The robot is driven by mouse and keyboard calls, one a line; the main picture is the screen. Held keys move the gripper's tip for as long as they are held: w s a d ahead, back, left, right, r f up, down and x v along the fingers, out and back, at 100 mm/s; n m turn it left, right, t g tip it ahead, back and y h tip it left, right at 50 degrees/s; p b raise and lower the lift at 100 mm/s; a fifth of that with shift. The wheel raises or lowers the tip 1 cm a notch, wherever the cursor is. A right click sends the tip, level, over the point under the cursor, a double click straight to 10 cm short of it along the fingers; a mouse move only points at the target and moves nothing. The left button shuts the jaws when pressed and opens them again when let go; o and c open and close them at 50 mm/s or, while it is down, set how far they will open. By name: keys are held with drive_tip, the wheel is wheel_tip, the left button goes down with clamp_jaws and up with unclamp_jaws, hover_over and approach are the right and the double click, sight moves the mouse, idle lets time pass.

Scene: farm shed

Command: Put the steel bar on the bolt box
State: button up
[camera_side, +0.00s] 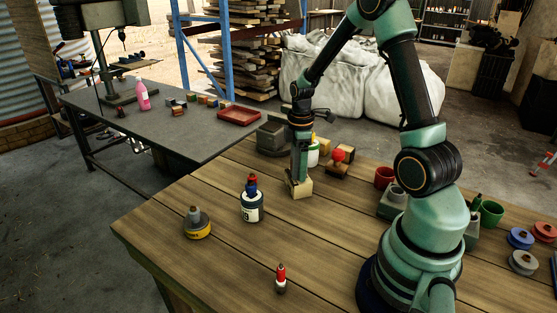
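My gripper (299,181) points straight down at the middle of the wooden table. Its fingertips are at a small pale tan block (301,190), which appears to sit on the table. The fingers overlap the block, and I cannot tell whether they grip it. A dark grey box (271,139) stands at the table's back edge, left of my gripper; it may be the bolt box, but no bolts can be made out. I cannot make out a steel bar for certain.
A white bottle with blue and red top (251,206), a yellow-black tin (197,230) and a red marker-like item (281,279) stand at the front. A red-knobbed stamp (341,160) and red cup (384,177) are right of my gripper. Bare wood lies between them.

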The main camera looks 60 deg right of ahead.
wheel_tip(320, 180, up, 12)
drive_tip(key=shift+r, duration=0.1)
drive_tip(key=s+a+r+m+t, duration=0.2)
drive_tip(key=s+a+r+m, duration=0.1)
drive_tip(key=a, duration=0.6)
drive_tip(key=s+a+r+m+t, duration=0.3)
drive_tip(key=a+m, duration=0.3)
drive_tip(key=a, duration=0.4)
drive_tip(key=shift+s+r+t, duration=0.25)
drive_tip(key=shift+r+t, duration=0.05)
drive_tip(key=shift+r, duration=0.2)
idle(0.3)
